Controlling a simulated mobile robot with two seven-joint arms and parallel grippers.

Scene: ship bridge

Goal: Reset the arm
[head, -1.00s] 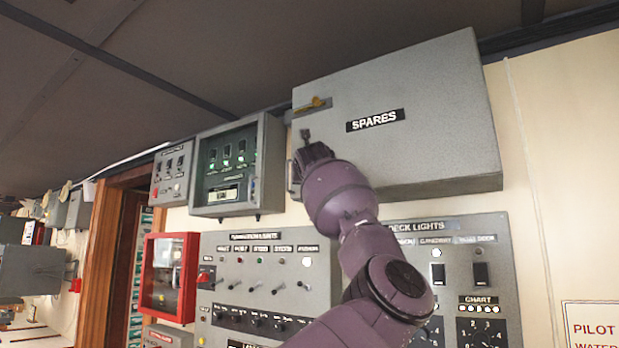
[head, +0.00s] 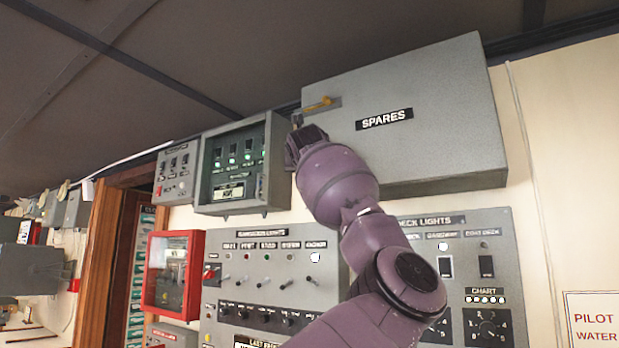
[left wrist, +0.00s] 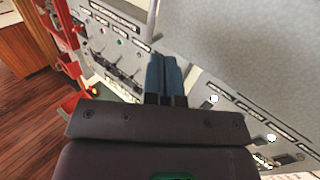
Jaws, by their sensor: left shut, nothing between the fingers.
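My left gripper (head: 297,122) is at the end of the purple arm, at the left edge of the grey SPARES cabinet (head: 430,150). Its tip is just below and left of the cabinet's yellow handle (head: 320,103). I cannot tell whether it touches the cabinet. In the left wrist view the two blue fingers (left wrist: 166,75) lie together, shut with nothing between them. The cabinet's grey underside or face (left wrist: 250,45) fills the upper right there. My right gripper is not in view.
A panel with green lights (head: 240,160) is left of the gripper. A navigation lights panel (head: 270,275) and a deck lights panel (head: 490,270) are below. A red box (head: 172,275) hangs at left, beside a wooden door frame (head: 100,240).

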